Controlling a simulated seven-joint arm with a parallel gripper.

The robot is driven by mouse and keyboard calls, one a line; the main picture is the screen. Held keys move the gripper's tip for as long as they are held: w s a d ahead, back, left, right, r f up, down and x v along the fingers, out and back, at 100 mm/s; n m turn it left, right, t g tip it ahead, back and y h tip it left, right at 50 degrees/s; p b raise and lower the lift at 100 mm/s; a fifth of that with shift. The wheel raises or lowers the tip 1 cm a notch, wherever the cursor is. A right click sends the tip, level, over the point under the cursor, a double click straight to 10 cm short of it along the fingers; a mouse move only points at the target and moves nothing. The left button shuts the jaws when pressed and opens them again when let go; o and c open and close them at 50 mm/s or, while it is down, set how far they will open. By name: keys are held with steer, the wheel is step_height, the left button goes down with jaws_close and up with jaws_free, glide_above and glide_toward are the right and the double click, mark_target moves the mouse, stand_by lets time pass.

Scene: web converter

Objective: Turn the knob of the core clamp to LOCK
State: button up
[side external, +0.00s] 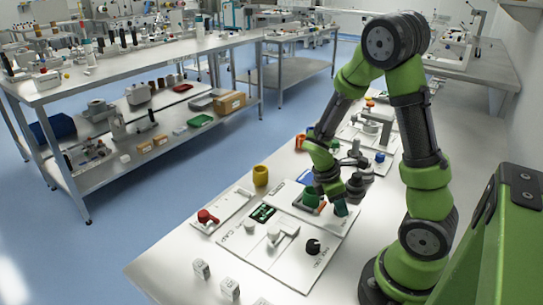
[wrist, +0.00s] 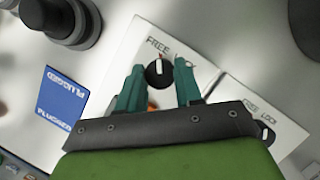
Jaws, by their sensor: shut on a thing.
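In the wrist view, a round black knob (wrist: 158,74) with a white pointer bar sits on a white plate (wrist: 128,62). The word FREE is printed above the knob, and the bar points up towards it. My gripper (wrist: 160,72) has its two teal fingers on either side of the knob, shut on it. Something orange shows between the fingers in the wrist view.
Another white plate (wrist: 235,92) marked FREE and LOCK lies at the right. A blue PLUGGED card (wrist: 62,103) lies at the left, near a dark round post (wrist: 62,25). In the side view, another black knob (side external: 313,246), a red handle (side external: 206,216) and a yellow cylinder (side external: 260,176) stand nearby.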

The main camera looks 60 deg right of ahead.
steer(key=m+y, duration=0.1)
steer(key=m, duration=0.3)
steer(key=shift+w+d+g, duration=0.1)
steer(key=shift+g, duration=0.3)
steer(key=m+y, duration=0.1)
steer(key=m, duration=0.2)
steer(key=shift+d+m+y, duration=0.1)
steer(key=shift+m+y, duration=0.3)
steer(key=m+y, duration=0.1)
steer(key=m, duration=0.2)
steer(key=shift+d, duration=0.1)
steer(key=shift+m+t+y, duration=0.3)
steer(key=shift+m+y, duration=0.5)
steer(key=shift+m, duration=1.3)
steer(key=shift+d, duration=0.1)
steer(key=o, duration=1)
steer(key=shift+o, duration=0.2)
